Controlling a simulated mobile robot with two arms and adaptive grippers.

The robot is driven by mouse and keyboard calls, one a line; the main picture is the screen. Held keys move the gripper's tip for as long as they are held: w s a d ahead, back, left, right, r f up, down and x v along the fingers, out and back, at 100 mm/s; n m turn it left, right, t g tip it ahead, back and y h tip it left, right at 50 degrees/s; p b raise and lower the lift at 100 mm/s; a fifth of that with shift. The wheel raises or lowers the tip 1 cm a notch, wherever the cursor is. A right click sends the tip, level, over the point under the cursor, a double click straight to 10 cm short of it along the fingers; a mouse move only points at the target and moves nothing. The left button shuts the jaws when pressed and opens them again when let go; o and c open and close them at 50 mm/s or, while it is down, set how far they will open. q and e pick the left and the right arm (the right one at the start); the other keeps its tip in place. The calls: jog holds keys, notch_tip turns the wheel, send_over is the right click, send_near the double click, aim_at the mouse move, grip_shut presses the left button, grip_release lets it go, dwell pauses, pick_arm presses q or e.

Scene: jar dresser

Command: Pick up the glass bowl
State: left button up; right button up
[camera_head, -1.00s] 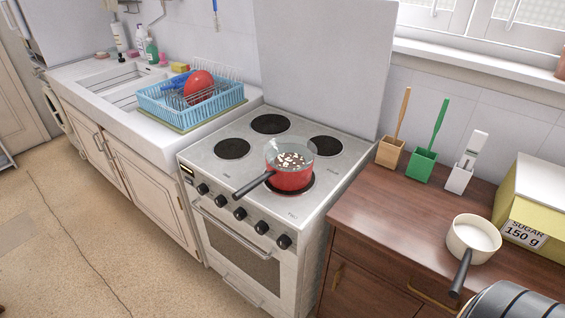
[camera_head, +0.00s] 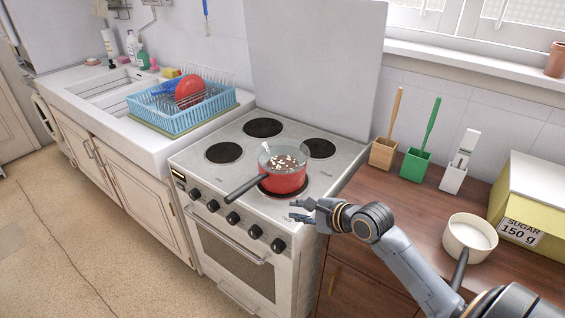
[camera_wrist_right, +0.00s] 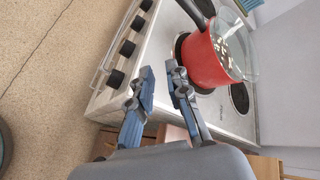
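The clear glass bowl (camera_head: 282,157) sits in the top of a red saucepan (camera_head: 284,181) on the front right burner, with small pale pieces showing in it. In the right wrist view the glass bowl (camera_wrist_right: 243,52) rises above the rim of the red saucepan (camera_wrist_right: 203,60). My right gripper (camera_head: 299,211) is near the stove's front right corner, in front of and below the bowl, and apart from it. In the wrist view the right gripper (camera_wrist_right: 161,76) has its two fingers spread with nothing between them. My left gripper does not show.
The saucepan's dark handle (camera_head: 243,188) points toward the stove's front left. A cream saucepan (camera_head: 469,236) stands on the brown counter (camera_head: 415,205) with several tool holders and a sugar box (camera_head: 528,210). A blue dish rack (camera_head: 182,105) stands left of the stove.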

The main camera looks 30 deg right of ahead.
jog(key=w+d+r+m+t, duration=0.2)
jog(key=w+d+r+m, duration=0.25)
jog(key=r+m, duration=0.2)
jog(key=shift+n, duration=0.45)
jog(key=x, duration=1.3)
jog(key=shift+w+r+p, duration=0.1)
jog(key=shift+p, duration=0.25)
grip_shut()
